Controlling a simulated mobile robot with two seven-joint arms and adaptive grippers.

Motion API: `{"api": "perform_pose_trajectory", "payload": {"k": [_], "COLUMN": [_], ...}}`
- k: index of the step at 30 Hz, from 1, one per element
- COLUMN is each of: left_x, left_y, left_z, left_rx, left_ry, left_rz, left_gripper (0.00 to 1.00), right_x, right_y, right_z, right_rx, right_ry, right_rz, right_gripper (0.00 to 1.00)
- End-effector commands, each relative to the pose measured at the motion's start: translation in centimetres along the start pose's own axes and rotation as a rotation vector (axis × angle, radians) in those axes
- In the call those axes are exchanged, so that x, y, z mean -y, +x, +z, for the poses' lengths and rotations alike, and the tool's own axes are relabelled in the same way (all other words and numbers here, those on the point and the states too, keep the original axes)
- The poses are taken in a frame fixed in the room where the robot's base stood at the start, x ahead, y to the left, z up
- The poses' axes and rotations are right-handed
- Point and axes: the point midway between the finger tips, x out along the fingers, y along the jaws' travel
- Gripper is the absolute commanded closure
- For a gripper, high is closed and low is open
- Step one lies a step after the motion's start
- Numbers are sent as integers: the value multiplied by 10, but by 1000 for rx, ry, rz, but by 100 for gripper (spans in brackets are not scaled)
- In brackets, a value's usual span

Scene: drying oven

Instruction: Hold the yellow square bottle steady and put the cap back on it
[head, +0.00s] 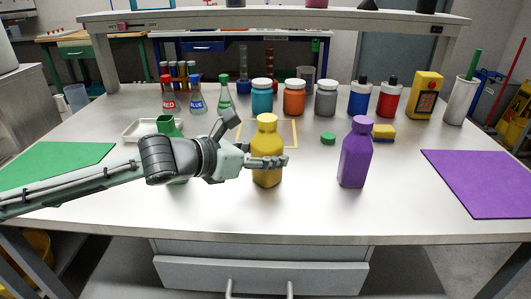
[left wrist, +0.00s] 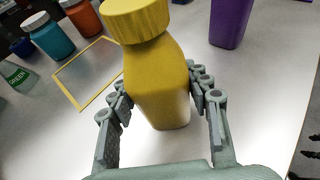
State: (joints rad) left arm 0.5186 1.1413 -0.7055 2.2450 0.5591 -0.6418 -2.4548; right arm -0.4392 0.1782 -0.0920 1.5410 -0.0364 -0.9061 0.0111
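The yellow square bottle (head: 267,176) stands upright on the table, front centre. A yellow cap (head: 267,119) sits on its top; the left wrist view shows the bottle (left wrist: 157,90) with the cap (left wrist: 137,20) over its neck. I cannot tell whether the cap is screwed tight. My left gripper (head: 268,162) comes in from the left with its fingers around the bottle's body. In the left wrist view the fingers (left wrist: 157,88) lie against both sides of it.
A purple bottle (head: 355,158) stands to the right. A green bottle (head: 168,126) is partly hidden by my left arm. Jars and flasks line the back. The purple mat (head: 480,182) and front table are clear.

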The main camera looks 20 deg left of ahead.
Motion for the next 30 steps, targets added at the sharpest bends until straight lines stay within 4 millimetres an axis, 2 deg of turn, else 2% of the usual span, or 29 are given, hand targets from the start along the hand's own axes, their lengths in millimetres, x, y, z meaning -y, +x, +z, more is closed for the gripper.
{"api": "perform_pose_trajectory", "payload": {"k": [1,5,16,20,27,29,30], "left_x": [0,0,0,-2,-1,-2,-2], "left_y": [0,0,-2,-17,-59,-66,-70], "left_z": [0,0,4,2,1,0,0], "left_rx": [-1,-1,1,-2,-5,-4,-2], "left_ry": [0,0,1,4,6,6,5], "left_rz": [0,0,1,5,4,5,5], "left_gripper": [47,31,31,31,31,31,31], "right_x": [0,-1,-1,-1,0,0,1], "right_y": [0,-1,-1,-1,0,3,-8], "right_z": [-2,-4,-5,-5,-2,0,-8], "right_rx": [-2,-5,-7,-7,-3,3,-9], "right_ry": [0,1,1,1,1,3,14], "right_rz": [0,1,1,1,0,-1,-4], "right_gripper": [43,43,43,43,43,43,43]}}
